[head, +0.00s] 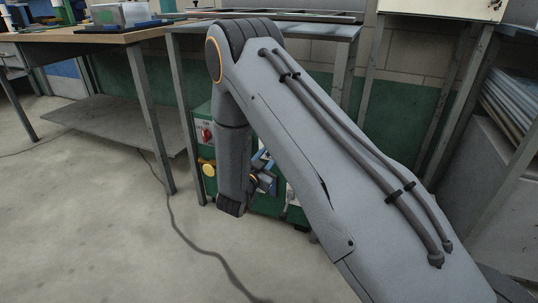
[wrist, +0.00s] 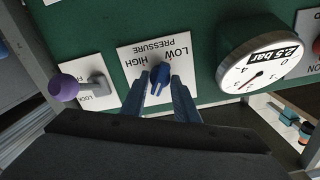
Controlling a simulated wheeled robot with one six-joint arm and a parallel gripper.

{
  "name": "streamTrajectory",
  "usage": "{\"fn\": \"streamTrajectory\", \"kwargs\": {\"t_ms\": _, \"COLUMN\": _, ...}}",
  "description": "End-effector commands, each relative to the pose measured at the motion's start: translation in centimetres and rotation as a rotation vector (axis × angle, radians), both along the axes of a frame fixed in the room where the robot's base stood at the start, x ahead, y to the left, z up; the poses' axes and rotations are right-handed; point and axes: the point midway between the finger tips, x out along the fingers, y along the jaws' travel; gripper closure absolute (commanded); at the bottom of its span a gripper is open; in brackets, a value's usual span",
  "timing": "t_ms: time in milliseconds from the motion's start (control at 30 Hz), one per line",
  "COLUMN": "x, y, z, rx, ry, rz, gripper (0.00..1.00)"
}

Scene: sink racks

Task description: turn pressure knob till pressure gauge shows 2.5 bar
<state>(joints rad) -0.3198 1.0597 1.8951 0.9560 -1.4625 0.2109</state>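The blue pressure knob (wrist: 160,74) sits on a white plate (wrist: 133,60) marked LOW, HIGH and PRESSURE, upside down in the wrist view. My gripper (wrist: 160,80) has its two blue fingers apart, one on each side of the knob; I cannot tell whether they touch it. The round pressure gauge (wrist: 245,62) is to the right, with a "2.5 bar" label. Its reddish needle points to the lower left of the dial; the exact reading is too small to tell. In the head view my arm hides most of the green panel, and my gripper (head: 266,182) is low beside it.
A purple-knobbed lever (wrist: 64,88) on a LOCK plate is left of the pressure knob in the wrist view. In the head view a red switch (head: 207,134) and a yellow knob (head: 208,170) are on the panel. Table legs stand around it; the floor in front is open.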

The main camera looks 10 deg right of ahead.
Motion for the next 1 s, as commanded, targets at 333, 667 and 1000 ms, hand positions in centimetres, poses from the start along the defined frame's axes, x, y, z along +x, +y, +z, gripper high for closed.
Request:
{"fn": "streamTrajectory", "kwargs": {"t_ms": 333, "x": 0.0, "y": -0.1, "z": 0.0, "rx": -0.001, "ry": 0.001, "rz": -0.001, "gripper": 0.54}}
{"fn": "streamTrajectory", "kwargs": {"t_ms": 667, "x": -2.6, "y": 1.9, "z": 0.1, "rx": -0.003, "ry": 0.003, "rz": 0.003, "gripper": 0.54}}
{"fn": "streamTrajectory", "kwargs": {"t_ms": 1000, "x": -6.1, "y": 4.4, "z": 0.0, "rx": -0.001, "ry": 0.002, "rz": 0.0, "gripper": 0.54}}
